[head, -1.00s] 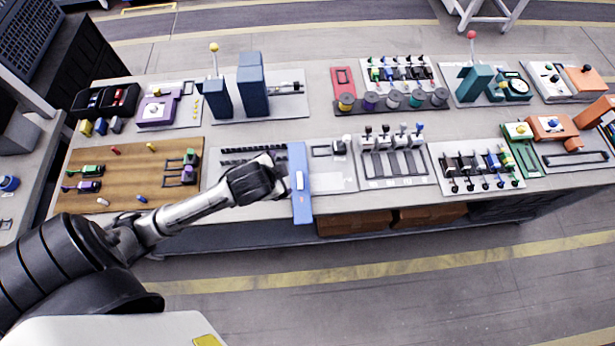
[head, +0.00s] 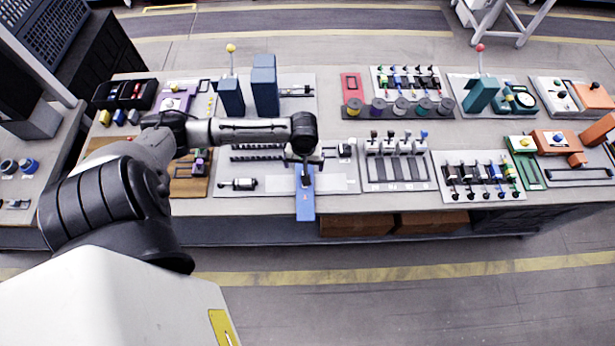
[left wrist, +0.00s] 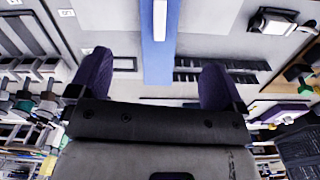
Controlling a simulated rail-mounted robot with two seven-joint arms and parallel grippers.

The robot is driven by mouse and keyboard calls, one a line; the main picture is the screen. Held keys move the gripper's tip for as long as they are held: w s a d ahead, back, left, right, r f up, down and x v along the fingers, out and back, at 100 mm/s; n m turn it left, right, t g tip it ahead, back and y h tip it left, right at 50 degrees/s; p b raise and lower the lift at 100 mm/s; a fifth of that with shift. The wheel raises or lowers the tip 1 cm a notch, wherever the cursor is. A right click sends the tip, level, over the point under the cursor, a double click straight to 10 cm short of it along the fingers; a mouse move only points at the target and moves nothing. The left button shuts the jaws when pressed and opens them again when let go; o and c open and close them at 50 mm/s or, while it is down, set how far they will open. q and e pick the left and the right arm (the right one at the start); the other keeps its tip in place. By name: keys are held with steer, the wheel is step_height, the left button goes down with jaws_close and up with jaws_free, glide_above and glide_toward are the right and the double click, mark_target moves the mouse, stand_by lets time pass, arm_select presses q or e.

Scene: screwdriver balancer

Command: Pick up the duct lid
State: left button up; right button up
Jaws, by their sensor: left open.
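The duct lid looks to be the long blue bar (head: 305,208) lying across the front middle of the bench, its near end at the bench's front edge. My left gripper (head: 305,172) is over this bar and hides its middle and far part in the head view. In the left wrist view the blue bar (left wrist: 157,65) runs between the two dark fingers of my left gripper (left wrist: 155,80), with a white raised strip (left wrist: 160,20) on its top. The fingers are wide apart with nothing between them that I see held. My right gripper is not in view.
Black slotted ducts (head: 257,155) lie left of the bar on a grey panel, with a small cylindrical tool (head: 238,184) in front of them. A panel of levers (head: 397,172) stands to the right. Blue blocks (head: 264,85) stand behind. The floor in front is clear.

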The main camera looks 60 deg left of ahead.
arm_select(q)
steer(key=shift+n, duration=0.8)
step_height(320, 180, down, 10)
steer(key=shift+r+b, duration=0.25)
steer(key=shift+b, duration=0.5)
step_height(320, 180, down, 4)
steer(key=shift+f+b, duration=0.1)
steer(key=shift+b, duration=0.2)
steer(key=c, duration=1.1)
